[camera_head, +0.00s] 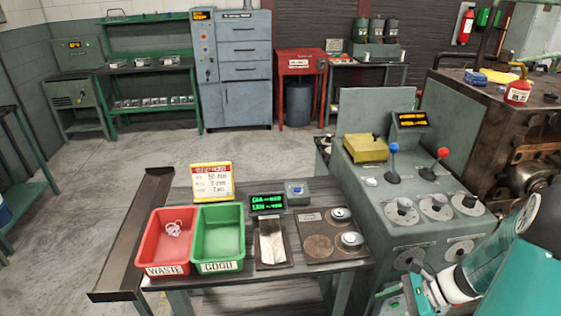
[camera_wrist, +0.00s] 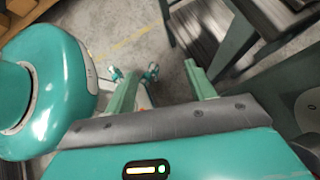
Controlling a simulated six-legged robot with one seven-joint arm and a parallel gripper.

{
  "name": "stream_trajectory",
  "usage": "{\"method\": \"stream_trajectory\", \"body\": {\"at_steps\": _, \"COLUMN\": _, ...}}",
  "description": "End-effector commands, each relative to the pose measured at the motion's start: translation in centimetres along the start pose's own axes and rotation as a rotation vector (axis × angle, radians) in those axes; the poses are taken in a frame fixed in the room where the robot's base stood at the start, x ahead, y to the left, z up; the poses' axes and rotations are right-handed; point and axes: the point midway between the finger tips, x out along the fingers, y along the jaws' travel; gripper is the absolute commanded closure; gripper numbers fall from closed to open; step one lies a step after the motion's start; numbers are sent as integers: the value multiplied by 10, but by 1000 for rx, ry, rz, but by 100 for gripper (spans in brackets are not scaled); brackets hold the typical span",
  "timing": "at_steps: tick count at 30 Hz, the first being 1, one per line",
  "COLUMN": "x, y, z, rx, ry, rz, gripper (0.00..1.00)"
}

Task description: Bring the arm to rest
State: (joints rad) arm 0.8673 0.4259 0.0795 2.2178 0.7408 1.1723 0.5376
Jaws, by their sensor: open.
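My gripper (camera_head: 424,291) is at the lower right of the head view, low in front of the grey control console. In the wrist view my gripper (camera_wrist: 162,78) shows two green fingers spread apart with nothing between them. The fingers point down toward the grey floor. My teal arm is folded close to my body and fills the lower right corner of the head view. Part of my own body and leg joints shows beyond the fingers in the wrist view.
The console (camera_head: 420,240) with knobs and levers stands close to my arm. Left of it, a bench carries a red waste bin (camera_head: 170,240), a green good bin (camera_head: 218,236) and a gauge plate (camera_head: 330,240). Open floor (camera_head: 90,180) lies to the left.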

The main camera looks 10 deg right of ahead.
Motion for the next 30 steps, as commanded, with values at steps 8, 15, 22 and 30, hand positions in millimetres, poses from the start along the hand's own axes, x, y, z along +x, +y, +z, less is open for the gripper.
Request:
{"method": "stream_trajectory", "body": {"at_steps": 8, "x": -7, "y": 19, "z": 80, "rx": -507, "ry": 290, "rz": 141, "gripper": 45}}
{"method": "stream_trajectory", "body": {"at_steps": 15, "x": -15, "y": 42, "z": 139, "rx": -944, "ry": 509, "rz": 237, "gripper": 45}}
{"method": "stream_trajectory", "body": {"at_steps": 22, "x": -26, "y": 68, "z": 190, "rx": -1366, "ry": 706, "rz": 302, "gripper": 45}}
{"method": "stream_trajectory", "body": {"at_steps": 30, "x": -42, "y": 100, "z": 238, "rx": -1806, "ry": 913, "rz": 329, "gripper": 45}}
